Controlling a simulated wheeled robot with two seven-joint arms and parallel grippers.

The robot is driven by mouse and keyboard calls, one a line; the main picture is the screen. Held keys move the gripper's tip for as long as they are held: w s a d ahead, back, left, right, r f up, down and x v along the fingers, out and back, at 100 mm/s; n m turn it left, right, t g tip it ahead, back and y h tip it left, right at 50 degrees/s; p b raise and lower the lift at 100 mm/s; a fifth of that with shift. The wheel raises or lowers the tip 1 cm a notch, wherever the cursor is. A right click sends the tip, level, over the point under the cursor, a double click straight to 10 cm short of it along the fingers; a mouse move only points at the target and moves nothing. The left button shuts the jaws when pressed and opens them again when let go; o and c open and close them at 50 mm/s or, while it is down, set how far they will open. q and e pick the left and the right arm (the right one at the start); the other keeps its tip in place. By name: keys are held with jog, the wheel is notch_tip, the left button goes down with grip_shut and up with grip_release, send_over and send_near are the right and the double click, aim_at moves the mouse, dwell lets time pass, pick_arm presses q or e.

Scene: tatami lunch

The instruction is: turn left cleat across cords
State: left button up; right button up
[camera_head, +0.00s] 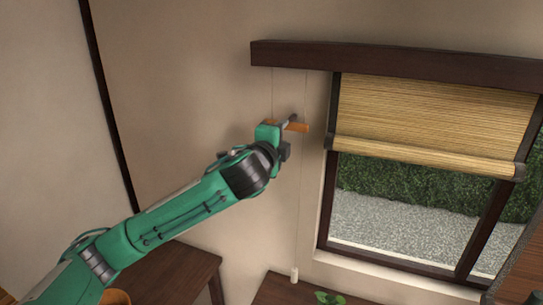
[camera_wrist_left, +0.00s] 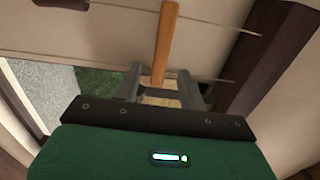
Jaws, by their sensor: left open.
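The left cleat (camera_head: 299,127) is a small orange-brown wooden bar on the wall beside the window. It lies nearly level in the head view, across the line of two thin upright cords (camera_head: 304,98). In the left wrist view the cleat (camera_wrist_left: 166,40) runs up the picture, and the cords (camera_wrist_left: 222,23) cross it roughly at right angles. My left gripper (camera_wrist_left: 160,78) is open, with its fingers on either side of the cleat's near end. I cannot tell whether they touch it. In the head view my left gripper (camera_head: 288,134) partly hides the cleat.
A bamboo blind (camera_head: 430,115) hangs half down in the window under a dark wooden beam (camera_head: 390,62). A pale cord weight (camera_head: 294,275) hangs below. A dark wooden table (camera_head: 180,262) stands at the lower left. The wall left of the cleat is bare.

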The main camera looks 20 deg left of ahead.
pick_arm(q)
jog(key=s+b, duration=0.2)
jog(key=s, duration=0.5)
jog(key=shift+a, duration=0.1)
